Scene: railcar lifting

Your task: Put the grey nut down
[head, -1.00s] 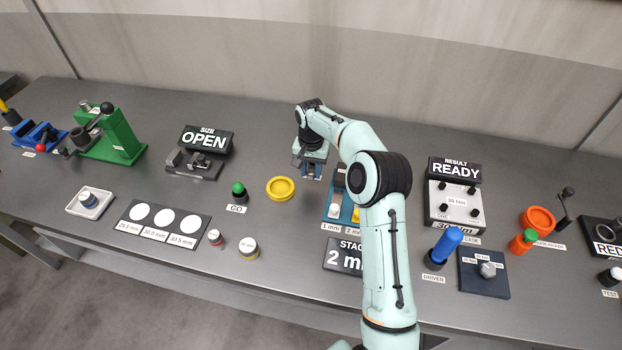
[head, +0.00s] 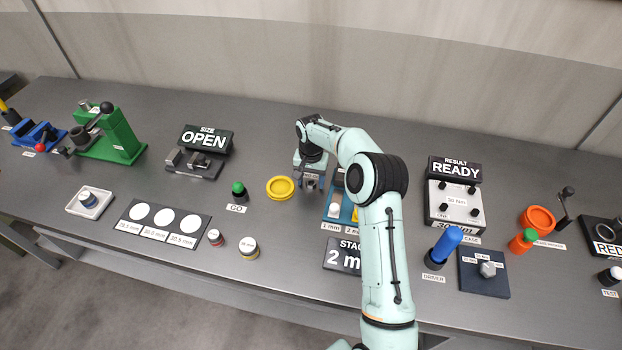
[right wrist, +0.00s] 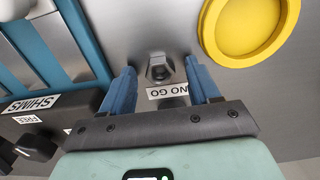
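In the right wrist view a grey hex nut (right wrist: 159,69) rests on the grey table beside the NO GO label (right wrist: 168,91). It sits between the two blue fingers of my right gripper (right wrist: 160,72), with a visible gap on each side. The fingers are spread and do not appear to touch it. In the head view my right gripper (head: 309,183) is low over the table, just right of the yellow dish; the nut is too small to make out clearly there. My left gripper is out of view.
The yellow dish (head: 281,188) lies close to the left of the gripper. The blue shim tray (head: 347,213) stands close on the right. A green-topped post (head: 239,191) with a GO label is further left. Another grey hex piece (head: 488,269) lies on a dark pad.

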